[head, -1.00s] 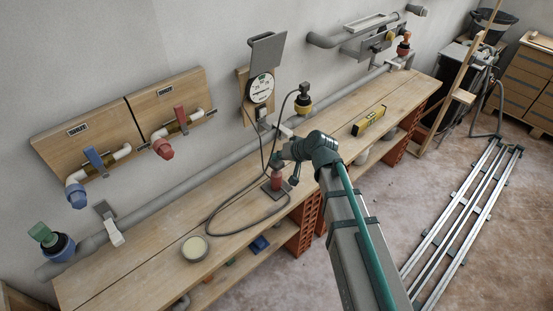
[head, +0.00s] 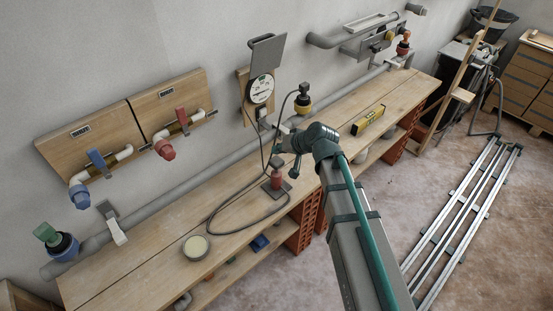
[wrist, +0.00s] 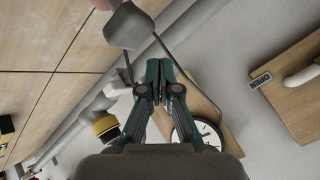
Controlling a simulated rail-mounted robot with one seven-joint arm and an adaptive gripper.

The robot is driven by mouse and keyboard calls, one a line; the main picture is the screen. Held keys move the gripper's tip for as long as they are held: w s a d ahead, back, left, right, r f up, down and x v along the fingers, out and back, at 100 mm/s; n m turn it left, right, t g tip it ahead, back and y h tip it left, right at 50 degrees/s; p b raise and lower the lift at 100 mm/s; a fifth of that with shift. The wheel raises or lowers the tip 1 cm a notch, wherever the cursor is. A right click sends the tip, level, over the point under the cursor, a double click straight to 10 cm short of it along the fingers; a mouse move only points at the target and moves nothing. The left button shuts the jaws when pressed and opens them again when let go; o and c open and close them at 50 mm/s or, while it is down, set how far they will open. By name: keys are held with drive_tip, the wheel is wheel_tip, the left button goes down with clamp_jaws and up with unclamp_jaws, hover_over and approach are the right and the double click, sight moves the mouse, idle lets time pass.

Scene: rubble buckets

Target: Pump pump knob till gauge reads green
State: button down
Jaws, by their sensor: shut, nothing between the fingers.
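The pump (head: 277,181) has a red body on a dark base plate and stands on the workbench. In the wrist view its dark grey knob (wrist: 128,27) is at the top, with a bit of the red body behind it. My gripper (head: 277,151) is just above the pump; in the wrist view its fingers (wrist: 160,66) are together, empty, close to the knob. I cannot tell whether they touch it. The round white gauge (head: 261,89) hangs on a wooden board on the wall; its reading is too small to tell. It is partly hidden by my gripper in the wrist view (wrist: 206,132).
A dark hose (head: 212,207) loops over the workbench (head: 150,250). A yellow-capped valve (head: 303,105), a yellow level (head: 369,121) and a round tin (head: 196,248) are nearby. Grey pipe (head: 180,185) runs along the wall. The bench left of the pump is mostly clear.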

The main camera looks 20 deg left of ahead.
sight(279, 161)
drive_tip(key=shift+r+p, duration=0.7)
drive_tip(key=shift+r, duration=1)
drive_tip(key=shift+w, duration=0.1)
idle(0.4)
